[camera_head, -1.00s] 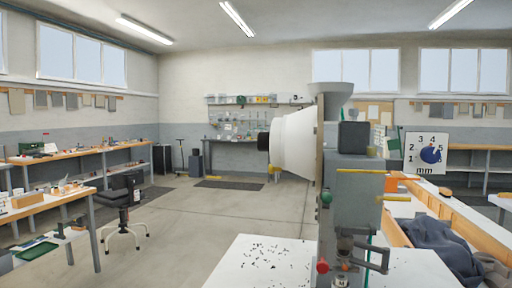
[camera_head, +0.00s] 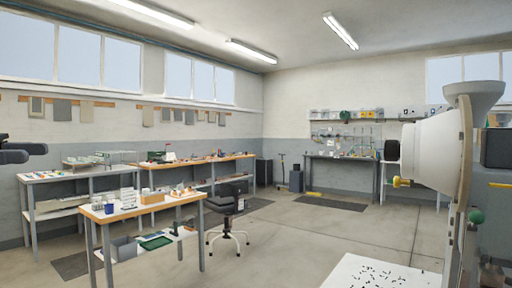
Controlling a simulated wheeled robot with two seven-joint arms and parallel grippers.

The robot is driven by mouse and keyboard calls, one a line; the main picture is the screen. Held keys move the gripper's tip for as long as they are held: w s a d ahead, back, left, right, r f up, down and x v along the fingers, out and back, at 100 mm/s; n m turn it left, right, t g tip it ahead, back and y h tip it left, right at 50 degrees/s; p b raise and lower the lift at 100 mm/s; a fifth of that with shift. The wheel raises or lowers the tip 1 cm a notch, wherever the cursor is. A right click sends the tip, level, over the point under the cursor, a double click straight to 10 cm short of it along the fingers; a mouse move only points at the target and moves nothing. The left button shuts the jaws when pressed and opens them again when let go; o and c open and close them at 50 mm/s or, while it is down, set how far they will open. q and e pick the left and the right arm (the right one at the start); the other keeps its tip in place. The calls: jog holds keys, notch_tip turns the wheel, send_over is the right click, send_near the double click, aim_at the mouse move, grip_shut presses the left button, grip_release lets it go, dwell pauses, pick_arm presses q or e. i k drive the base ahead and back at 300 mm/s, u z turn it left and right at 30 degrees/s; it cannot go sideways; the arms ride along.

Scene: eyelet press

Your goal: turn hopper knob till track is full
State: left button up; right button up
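The eyelet press stands at the right edge, partly cut off. Its white cone-shaped hopper drum (camera_head: 432,150) points left, with a black knob (camera_head: 391,150) at its narrow end. A white funnel (camera_head: 473,92) sits on top, and a tan upright plate (camera_head: 465,165) stands behind the drum. I cannot make out the track or how full it is. My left gripper (camera_head: 38,150) is a dark shape at the far left edge, far from the press; its opening is unclear. My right gripper is not in view.
A white table top (camera_head: 345,272) with scattered small dark bits lies below the press. A workbench (camera_head: 150,206) with bins and an office chair (camera_head: 228,205) stand at the left. The floor between chair and press is clear.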

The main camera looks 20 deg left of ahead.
aim_at(392, 148)
jog(key=i, duration=0.5)
jog(key=z, duration=1.5)
